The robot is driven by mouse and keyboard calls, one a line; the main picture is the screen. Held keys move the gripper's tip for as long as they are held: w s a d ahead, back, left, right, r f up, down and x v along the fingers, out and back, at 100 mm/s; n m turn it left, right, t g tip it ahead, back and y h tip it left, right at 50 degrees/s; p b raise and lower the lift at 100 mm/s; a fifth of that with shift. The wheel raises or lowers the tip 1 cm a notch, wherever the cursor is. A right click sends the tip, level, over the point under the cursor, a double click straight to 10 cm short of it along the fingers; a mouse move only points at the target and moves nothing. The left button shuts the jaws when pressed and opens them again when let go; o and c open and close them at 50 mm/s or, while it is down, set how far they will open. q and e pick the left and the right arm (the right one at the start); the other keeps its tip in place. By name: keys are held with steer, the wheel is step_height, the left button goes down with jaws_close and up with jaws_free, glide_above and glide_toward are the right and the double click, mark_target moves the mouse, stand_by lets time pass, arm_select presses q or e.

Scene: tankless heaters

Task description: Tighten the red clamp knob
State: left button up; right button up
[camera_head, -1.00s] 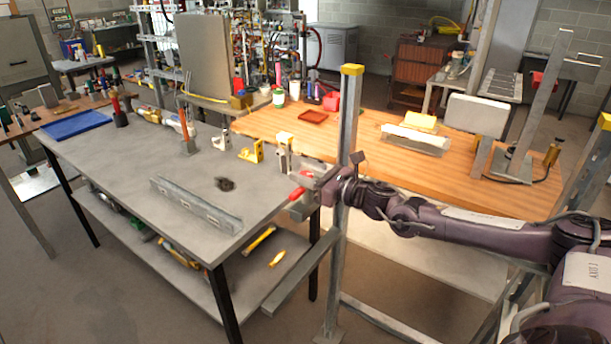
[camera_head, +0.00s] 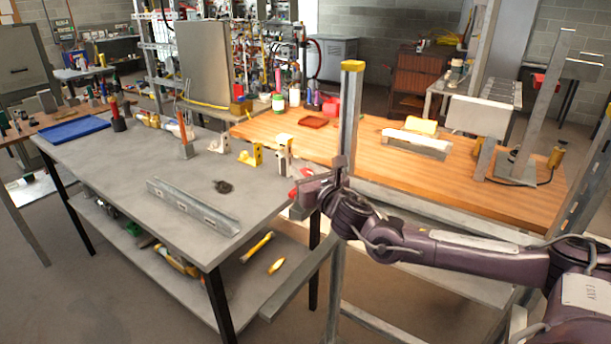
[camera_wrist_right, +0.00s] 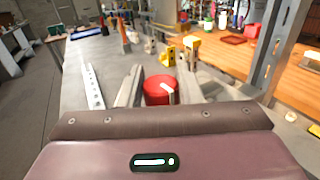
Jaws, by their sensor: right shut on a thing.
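The red clamp knob (camera_wrist_right: 158,90) shows in the right wrist view between the two grey fingers of my right gripper (camera_wrist_right: 160,92). It is round, with a pale strip on its right side. In the head view the red knob (camera_head: 293,194) shows at the right corner of the grey table, partly hidden by my right gripper (camera_head: 303,192). The gripper is shut on the knob. My left gripper is not in view.
The grey table (camera_head: 130,170) carries a metal channel (camera_head: 192,205), yellow brackets (camera_head: 250,155) and a blue tray (camera_head: 73,130). A metal post (camera_head: 347,120) stands close behind my right wrist. A wooden bench (camera_head: 390,165) lies beyond it.

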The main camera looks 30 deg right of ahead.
stand_by(0.3)
steer(key=o, duration=1)
steer(key=shift+c, duration=0.2)
steer(key=shift+s, duration=0.1)
steer(key=shift+s+f, duration=0.1)
steer(key=shift+s, duration=0.2)
steer(key=s+b, duration=0.2)
steer(key=s, duration=0.5)
steer(key=shift+a, duration=0.45)
